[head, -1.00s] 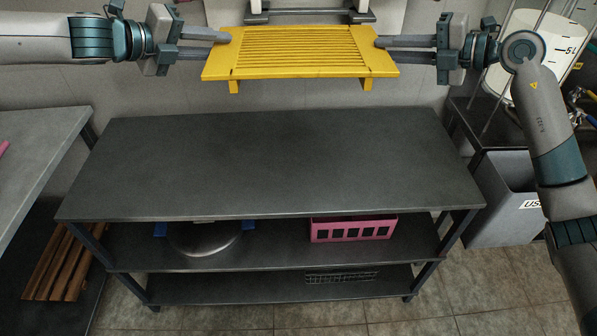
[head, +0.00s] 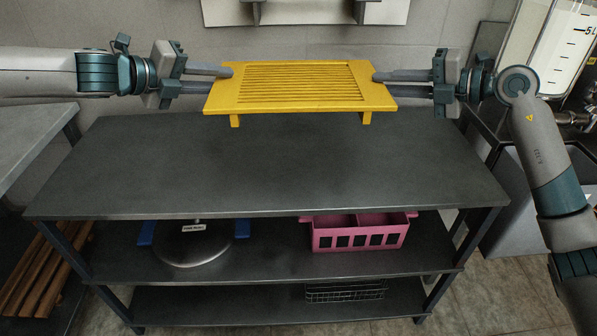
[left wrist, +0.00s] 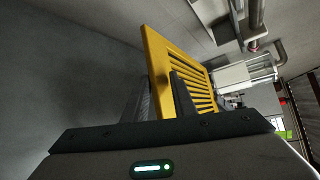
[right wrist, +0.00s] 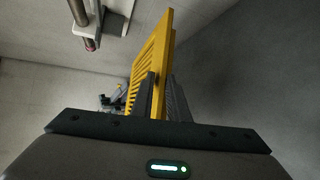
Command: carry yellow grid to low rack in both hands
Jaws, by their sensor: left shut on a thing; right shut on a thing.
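The yellow grid (head: 300,88) is a slatted board with short feet, held about level above the back part of the dark rack (head: 262,165). My left gripper (head: 228,79) is shut on its left end, and my right gripper (head: 378,83) is shut on its right end. The grid also shows between the fingers in the left wrist view (left wrist: 160,70) and in the right wrist view (right wrist: 150,60). The rack's top shelf is bare. Whether the grid's feet touch the shelf is hard to tell, but they look apart from it.
A lower shelf holds a round metal lid (head: 192,246) with blue handles and a pink basket (head: 360,234). A wire basket (head: 345,292) is on the bottom shelf. A grey table (head: 30,140) stands left. A grey bin (head: 530,215) stands right.

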